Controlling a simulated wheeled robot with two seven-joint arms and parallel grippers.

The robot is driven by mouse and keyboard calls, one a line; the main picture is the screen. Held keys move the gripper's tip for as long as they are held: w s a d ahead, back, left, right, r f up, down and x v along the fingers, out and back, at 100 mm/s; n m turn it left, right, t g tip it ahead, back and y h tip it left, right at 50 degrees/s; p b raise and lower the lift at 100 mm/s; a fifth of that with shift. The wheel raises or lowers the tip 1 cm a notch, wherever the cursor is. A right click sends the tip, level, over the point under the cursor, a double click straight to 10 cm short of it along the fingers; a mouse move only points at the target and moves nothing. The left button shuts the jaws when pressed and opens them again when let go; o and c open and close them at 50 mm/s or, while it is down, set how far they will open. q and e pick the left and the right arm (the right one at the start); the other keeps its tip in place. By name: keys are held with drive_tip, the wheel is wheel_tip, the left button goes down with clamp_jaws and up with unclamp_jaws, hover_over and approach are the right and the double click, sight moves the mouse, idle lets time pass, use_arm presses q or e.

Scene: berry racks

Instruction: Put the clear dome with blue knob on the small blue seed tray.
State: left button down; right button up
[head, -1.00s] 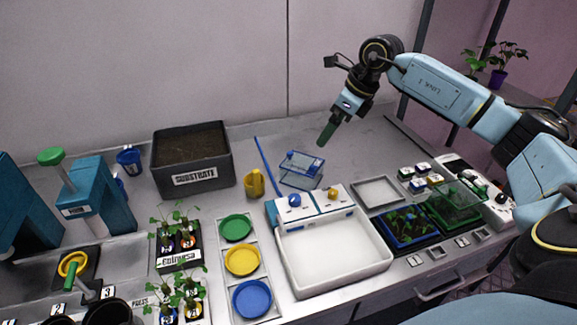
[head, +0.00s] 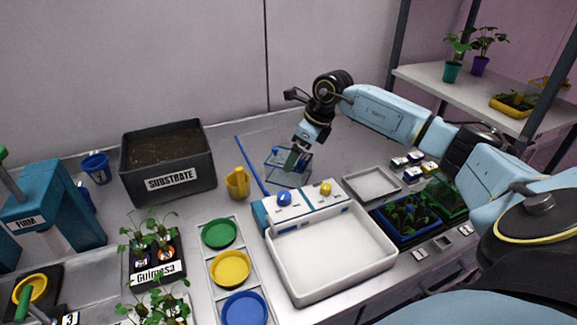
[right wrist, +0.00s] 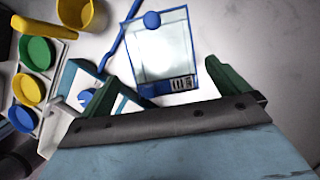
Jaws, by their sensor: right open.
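The clear dome (head: 291,178) with blue edges stands on the table behind the white basin, partly hidden by my right gripper. In the right wrist view it lies beyond my fingers, with its round blue knob (right wrist: 152,20) at the far side and a label at the near edge. My right gripper (head: 298,158) is open, empty and close above the dome. In the right wrist view its two green fingers (right wrist: 162,72) are spread apart. The blue seed tray (head: 408,238) with seedlings sits at the front right. My left gripper is not in view.
A grey empty tray (head: 371,184) and a green tray (head: 448,205) are nearby.

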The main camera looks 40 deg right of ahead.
drive_tip(key=x, duration=0.5)
drive_tip(key=shift+w+f, duration=0.15)
drive_tip(key=shift+w, duration=0.15)
drive_tip(key=shift+d, duration=0.1)
drive_tip(key=c, duration=1.1)
